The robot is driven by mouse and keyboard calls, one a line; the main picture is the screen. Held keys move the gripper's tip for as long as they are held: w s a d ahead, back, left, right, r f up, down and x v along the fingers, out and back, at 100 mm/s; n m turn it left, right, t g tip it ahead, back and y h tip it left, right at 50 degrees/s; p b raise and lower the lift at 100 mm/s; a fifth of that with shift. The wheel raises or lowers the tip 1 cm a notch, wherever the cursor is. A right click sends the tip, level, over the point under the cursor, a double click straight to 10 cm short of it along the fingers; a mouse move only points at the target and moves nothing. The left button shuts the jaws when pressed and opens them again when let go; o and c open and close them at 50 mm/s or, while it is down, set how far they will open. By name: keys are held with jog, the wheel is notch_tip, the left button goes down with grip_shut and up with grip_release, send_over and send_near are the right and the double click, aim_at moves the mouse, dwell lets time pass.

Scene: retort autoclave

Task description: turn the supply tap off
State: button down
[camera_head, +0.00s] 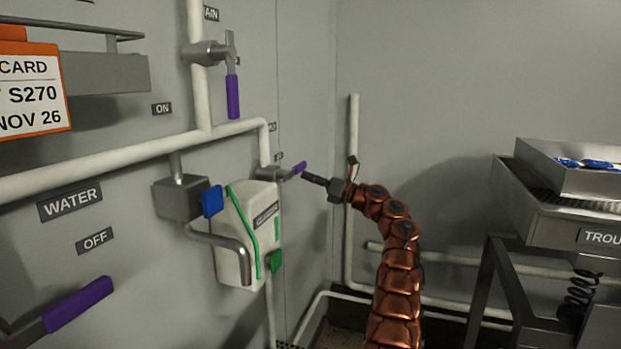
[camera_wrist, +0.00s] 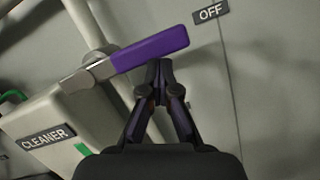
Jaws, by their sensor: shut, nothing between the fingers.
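A tap with a purple lever (camera_head: 298,169) sits on the pipe just above the white cleaner box. In the wrist view the same purple lever (camera_wrist: 150,49) runs from its grey metal pivot at the left up to the right, its free end close to an OFF plate (camera_wrist: 210,11). My gripper (camera_head: 306,176) is at the lever's free end from the right. In the wrist view my gripper (camera_wrist: 159,66) is shut and empty, its fingertips at the lever's lower edge. I cannot tell whether they touch it.
A cleaner box (camera_head: 236,246) hangs below the tap. Another purple-handled tap (camera_head: 233,96) is on the upper pipe, and a third purple handle (camera_head: 78,304) is at lower left near WATER and OFF plates. A metal tray (camera_head: 540,180) stands at right.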

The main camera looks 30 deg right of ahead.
jog(key=shift+w+a+f, duration=0.1)
jog(key=shift+a, duration=0.3)
jog(key=v, duration=1.2)
jog(key=shift+d, duration=0.4)
